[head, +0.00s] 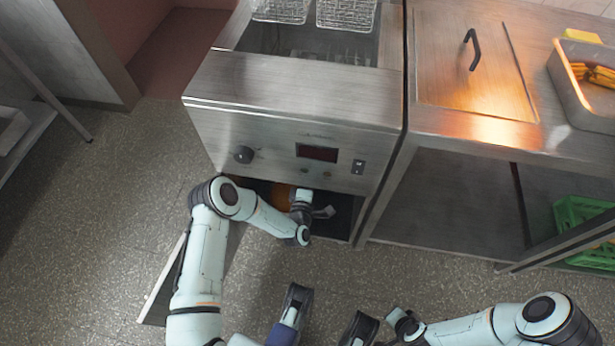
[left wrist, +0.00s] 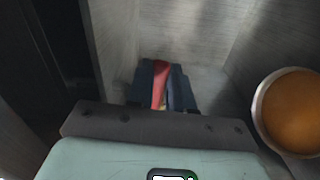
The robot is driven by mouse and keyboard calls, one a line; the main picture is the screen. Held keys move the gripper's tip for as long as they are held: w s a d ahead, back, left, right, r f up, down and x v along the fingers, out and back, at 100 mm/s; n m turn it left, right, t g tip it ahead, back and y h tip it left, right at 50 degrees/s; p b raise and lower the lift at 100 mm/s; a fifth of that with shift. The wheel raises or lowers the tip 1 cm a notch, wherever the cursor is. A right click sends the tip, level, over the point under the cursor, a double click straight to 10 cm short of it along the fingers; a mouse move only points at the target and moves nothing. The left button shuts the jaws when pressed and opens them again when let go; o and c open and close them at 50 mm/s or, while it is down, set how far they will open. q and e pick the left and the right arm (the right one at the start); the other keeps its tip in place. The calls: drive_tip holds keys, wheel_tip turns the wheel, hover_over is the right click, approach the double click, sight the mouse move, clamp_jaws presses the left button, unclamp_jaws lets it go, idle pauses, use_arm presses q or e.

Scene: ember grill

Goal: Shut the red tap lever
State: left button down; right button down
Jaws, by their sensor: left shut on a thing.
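The red tap lever (left wrist: 160,84) shows in the left wrist view as a narrow red strip between two dark fingers. My left gripper (left wrist: 163,88) is shut on it, with a finger on each side. In the head view my left arm reaches into the open cabinet under the fryer, where my left gripper (head: 302,200) is partly in shadow. The lever cannot be made out there, and the tap body is hidden in both views. My right gripper (head: 328,312) is at the bottom of the head view, its fingers apart and empty, away from the fryer.
A round vessel of orange-brown liquid (left wrist: 291,112) stands at the right in the left wrist view, inside the cabinet. The fryer (head: 290,95) is above, with its cabinet door (head: 163,280) open at the left. A steel counter (head: 465,135) and green crate (head: 580,215) are at the right.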

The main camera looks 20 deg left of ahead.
use_arm(q)
drive_tip(key=shift+d+r+n, duration=0.15)
drive_tip(key=shift+r+n, duration=0.2)
drive_tip(key=shift+n, duration=0.15)
use_arm(e)
drive_tip(key=shift+s+a+r, duration=0.1)
drive_tip(key=shift+r, duration=0.15)
use_arm(q)
drive_tip(key=c, duration=1)
unclamp_jaws()
drive_tip(key=shift+s, duration=0.1)
drive_tip(key=p+v, duration=0.3)
drive_tip(key=v, duration=1)
use_arm(e)
drive_tip(key=shift+g+y, duration=0.5)
drive_tip(key=shift+g, duration=0.3)
drive_tip(key=s+r, duration=0.1)
drive_tip(key=s+a+r, duration=0.1)
drive_tip(key=s, duration=0.1)
drive_tip(key=s+a+r, duration=0.1)
drive_tip(key=shift+s+a, duration=0.2)
drive_tip(key=shift+s, duration=0.05)
use_arm(q)
drive_tip(key=shift+s, duration=0.1)
